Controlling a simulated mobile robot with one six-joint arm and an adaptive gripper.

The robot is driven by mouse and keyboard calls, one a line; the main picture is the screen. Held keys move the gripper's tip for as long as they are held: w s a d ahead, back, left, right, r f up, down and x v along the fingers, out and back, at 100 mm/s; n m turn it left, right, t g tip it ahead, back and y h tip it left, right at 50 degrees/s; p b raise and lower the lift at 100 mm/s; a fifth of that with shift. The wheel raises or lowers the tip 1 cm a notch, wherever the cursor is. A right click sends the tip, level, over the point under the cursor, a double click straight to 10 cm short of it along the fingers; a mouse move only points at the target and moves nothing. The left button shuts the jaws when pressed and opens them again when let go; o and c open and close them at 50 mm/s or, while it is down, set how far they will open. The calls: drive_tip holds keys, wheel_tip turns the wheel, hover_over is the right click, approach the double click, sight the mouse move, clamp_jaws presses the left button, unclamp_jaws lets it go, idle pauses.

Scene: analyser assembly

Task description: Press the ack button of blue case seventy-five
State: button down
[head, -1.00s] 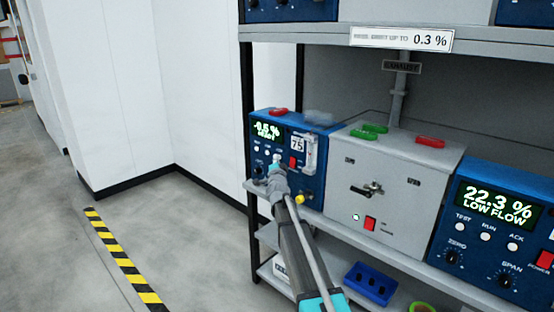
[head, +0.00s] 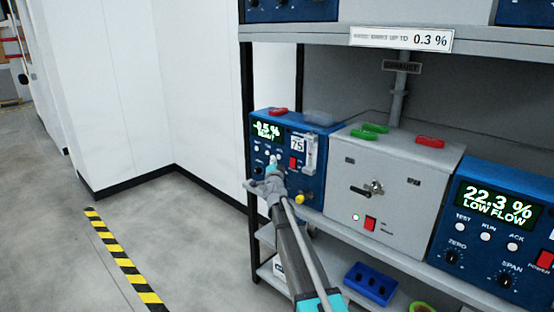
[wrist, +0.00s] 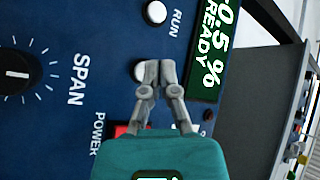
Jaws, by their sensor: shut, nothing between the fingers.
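Blue case seventy-five (head: 312,185) stands at the left end of the shelf, with a "75" tag and a green display reading -0.5 %. In the wrist view its panel appears turned sideways, and the display (wrist: 210,50) reads "-0.5 % READY". The RUN button (wrist: 156,12) is clear of the fingers. A white button (wrist: 138,70), in the ACK place of the row, is partly covered by my gripper (wrist: 160,66); its label is hidden. My gripper (head: 274,162) is shut and empty, its tips at the panel front. I cannot tell whether they touch the button.
The SPAN knob (wrist: 17,74) and red power switch (wrist: 122,131) lie near my fingers. A grey box (head: 400,165) with a lever stands to the right, then another blue case (head: 470,260) reading 22.3 % LOW FLOW. Open floor (head: 190,250) lies left of the shelf.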

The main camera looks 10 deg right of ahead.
drive_tip(key=shift+a, duration=0.1)
drive_tip(key=shift+s+a, duration=0.75)
drive_tip(key=shift+a, duration=0.25)
drive_tip(key=shift+s+a, duration=0.7)
drive_tip(key=shift+a, duration=0.25)
